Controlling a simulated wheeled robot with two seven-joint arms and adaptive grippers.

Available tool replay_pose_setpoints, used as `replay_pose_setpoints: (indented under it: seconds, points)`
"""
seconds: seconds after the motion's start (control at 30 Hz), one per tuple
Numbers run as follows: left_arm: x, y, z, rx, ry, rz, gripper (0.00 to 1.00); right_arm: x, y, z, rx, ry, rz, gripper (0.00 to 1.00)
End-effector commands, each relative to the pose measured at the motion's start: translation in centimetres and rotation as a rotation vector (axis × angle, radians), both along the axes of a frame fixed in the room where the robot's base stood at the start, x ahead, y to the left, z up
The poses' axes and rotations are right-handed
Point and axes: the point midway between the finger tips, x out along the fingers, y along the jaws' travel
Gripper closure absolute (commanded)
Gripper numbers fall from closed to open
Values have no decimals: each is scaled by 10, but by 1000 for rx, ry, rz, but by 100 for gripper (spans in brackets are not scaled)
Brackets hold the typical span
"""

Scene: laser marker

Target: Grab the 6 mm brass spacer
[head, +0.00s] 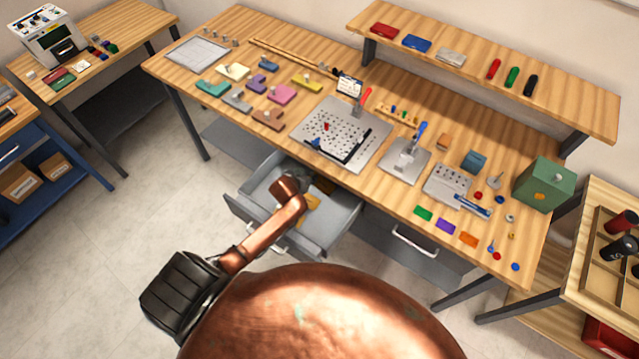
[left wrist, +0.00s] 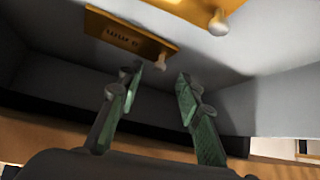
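A flat brass-coloured plate with a small round knob (left wrist: 132,36) lies in the open grey drawer. Its label is upside down in the left wrist view and appears to read 6 mm, though blurred. A second brass plate with a knob (left wrist: 185,10) is cut off at the top of that view. My left gripper (left wrist: 157,78) is open and empty, its green-padded fingertips apart just below the labelled plate's knob. In the head view my left gripper (head: 290,186) is down at the drawer, its fingers hidden. A yellow piece (head: 313,203) shows beside it. My right gripper is not in view.
The drawer (head: 345,213) has raised walls around my gripper and sits under the wooden bench (head: 385,190). On the bench are a perforated metal plate (head: 365,125), coloured blocks and a green box (head: 545,184). Floor (head: 110,225) is clear at left.

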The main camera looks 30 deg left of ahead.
Motion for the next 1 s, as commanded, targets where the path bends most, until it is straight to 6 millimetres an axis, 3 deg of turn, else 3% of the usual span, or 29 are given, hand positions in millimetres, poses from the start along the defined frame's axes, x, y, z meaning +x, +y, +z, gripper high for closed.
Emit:
replay_pose_setpoints:
  seconds: [0.2,0.53,1.0]
  points:
    - [22,2,-24,0,1,0,67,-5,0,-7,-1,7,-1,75]
    - [27,3,-28,-1,0,-1,67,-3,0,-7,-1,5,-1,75]
    - [27,3,-28,0,1,0,99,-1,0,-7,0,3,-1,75]
